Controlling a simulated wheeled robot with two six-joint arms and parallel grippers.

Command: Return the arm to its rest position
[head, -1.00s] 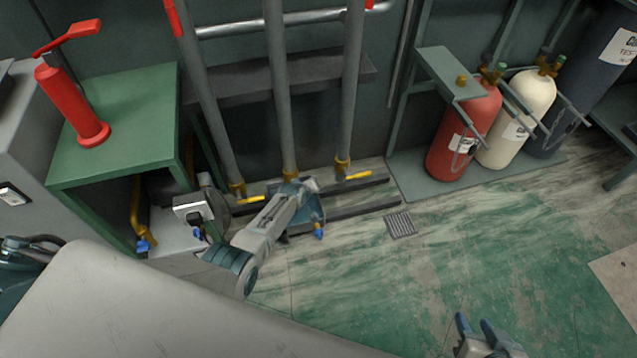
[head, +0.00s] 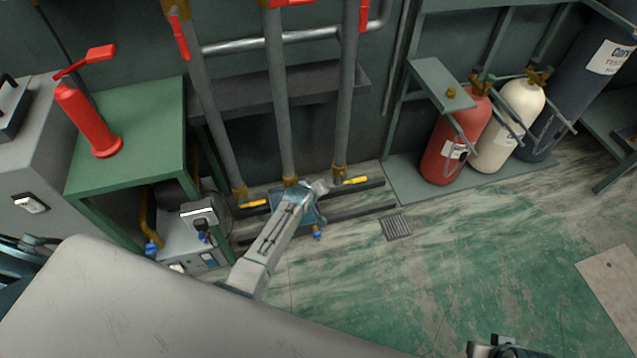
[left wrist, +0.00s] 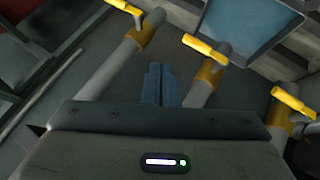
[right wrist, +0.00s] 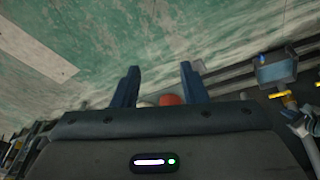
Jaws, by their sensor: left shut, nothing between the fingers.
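My left arm (head: 270,245) reaches over the floor toward the grey pipes, and its gripper (head: 318,188) is by the pipe feet. In the left wrist view my left gripper (left wrist: 161,85) has its two blue fingers together, with nothing between them, close to grey pipes with yellow valve handles (left wrist: 207,50). My right gripper shows only partly at the bottom edge of the head view (head: 497,346). In the right wrist view my right gripper (right wrist: 157,85) has its fingers wide apart and empty, over the floor.
A blue tray-like unit (head: 307,212) lies beneath my left gripper. A green table (head: 150,115) holds a red pump-like tool (head: 90,125). Red (head: 455,140) and cream (head: 508,125) cylinders stand on the right.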

